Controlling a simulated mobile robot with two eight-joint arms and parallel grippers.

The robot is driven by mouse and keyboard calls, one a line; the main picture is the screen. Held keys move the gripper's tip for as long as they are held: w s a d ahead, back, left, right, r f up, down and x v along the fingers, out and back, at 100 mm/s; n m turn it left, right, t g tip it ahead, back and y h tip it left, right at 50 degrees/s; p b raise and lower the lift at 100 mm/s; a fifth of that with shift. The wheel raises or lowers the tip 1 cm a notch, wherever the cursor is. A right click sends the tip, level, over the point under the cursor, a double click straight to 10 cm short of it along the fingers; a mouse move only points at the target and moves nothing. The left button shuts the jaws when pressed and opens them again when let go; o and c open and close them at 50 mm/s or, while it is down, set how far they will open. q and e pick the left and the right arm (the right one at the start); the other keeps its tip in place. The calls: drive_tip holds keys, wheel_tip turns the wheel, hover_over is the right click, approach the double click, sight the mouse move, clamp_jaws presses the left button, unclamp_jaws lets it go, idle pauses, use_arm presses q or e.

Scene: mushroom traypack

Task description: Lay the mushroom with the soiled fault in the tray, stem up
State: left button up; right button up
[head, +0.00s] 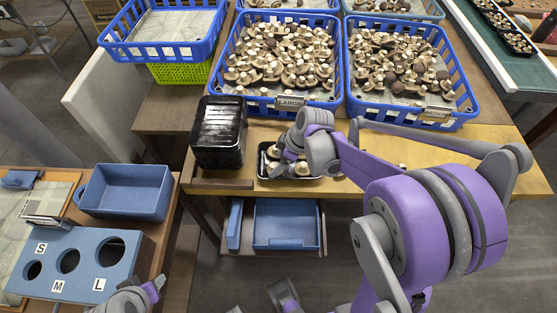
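A small black tray (263,168) sits at the front edge of the wooden bench, with several pale mushrooms (302,168) in it. My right gripper (287,152) reaches over this tray from the right, pointing down. It hides part of the tray and its fingers merge with the mushrooms, so I cannot tell whether they are open or hold one. No soiled mushroom can be singled out at this size. My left gripper (150,290) is low at the bottom left, beside the sizing box, far from the tray. Its fingers are too unclear to read.
A stack of black trays (219,158) stands left of the tray. Blue crates of mushrooms, one labelled LARGE (290,102), stand behind. A blue sizing box with S, M, L holes (105,240) and a blue bin (127,207) are on the left table. Blue drawers (286,243) lie below the bench.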

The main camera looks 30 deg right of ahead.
use_arm(q)
drive_tip(key=shift+w+r+p, duration=0.1)
drive_tip(key=shift+r+p, duration=0.8)
use_arm(e)
drive_tip(key=v, duration=1.1)
drive_tip(key=shift+f, duration=0.1)
